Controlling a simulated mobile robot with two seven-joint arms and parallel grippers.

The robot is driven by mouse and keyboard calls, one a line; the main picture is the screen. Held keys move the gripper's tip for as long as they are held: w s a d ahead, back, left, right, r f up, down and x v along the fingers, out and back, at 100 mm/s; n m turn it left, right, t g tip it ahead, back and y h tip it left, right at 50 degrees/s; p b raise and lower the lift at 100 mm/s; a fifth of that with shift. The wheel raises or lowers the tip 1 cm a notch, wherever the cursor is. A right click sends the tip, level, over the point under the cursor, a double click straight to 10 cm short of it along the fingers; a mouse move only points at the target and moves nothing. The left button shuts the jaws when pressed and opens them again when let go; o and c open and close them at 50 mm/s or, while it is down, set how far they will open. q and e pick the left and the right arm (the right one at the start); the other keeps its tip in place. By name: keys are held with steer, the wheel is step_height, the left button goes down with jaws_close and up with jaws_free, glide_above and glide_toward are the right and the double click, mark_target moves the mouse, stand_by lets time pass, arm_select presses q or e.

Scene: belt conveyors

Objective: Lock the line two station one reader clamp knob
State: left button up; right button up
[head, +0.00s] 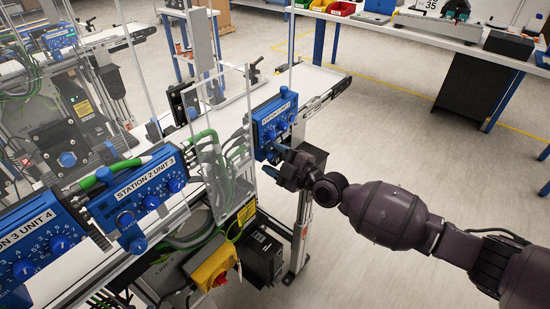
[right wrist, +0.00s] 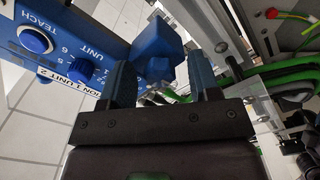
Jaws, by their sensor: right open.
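The blue reader box (head: 274,122) labelled station 1 unit 2 stands at the belt's near side in the head view. It also fills the upper left of the right wrist view (right wrist: 62,48). A blue knob (right wrist: 152,48) sticks out by the box edge in the right wrist view, just past the fingertips. My right gripper (head: 275,172) is at the lower edge of the box. In the right wrist view its two fingers (right wrist: 162,78) are apart, with the knob roughly ahead of the gap. I cannot tell whether they touch it. My left gripper is not in view.
Another reader box (head: 150,190), station 2 unit 3, stands to the left. A clear panel (head: 222,150) and green cables (head: 203,136) are close to the gripper. A yellow box with a red button (head: 214,271) is below. The floor at right is clear.

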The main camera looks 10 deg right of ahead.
steer(key=shift+c, duration=0.3)
steer(key=c, duration=0.9)
steer(key=shift+o, duration=0.2)
steer(key=shift+m, duration=0.3)
steer(key=m+b, duration=0.1)
steer(key=m, duration=0.3)
steer(key=shift+m, duration=0.3)
steer(key=m+b, duration=0.1)
steer(key=m, duration=0.3)
steer(key=shift+m, duration=0.3)
steer(key=m+b, duration=0.1)
steer(key=m, duration=0.4)
steer(key=shift+m+b, duration=0.4)
steer(key=shift+m, duration=2.1)
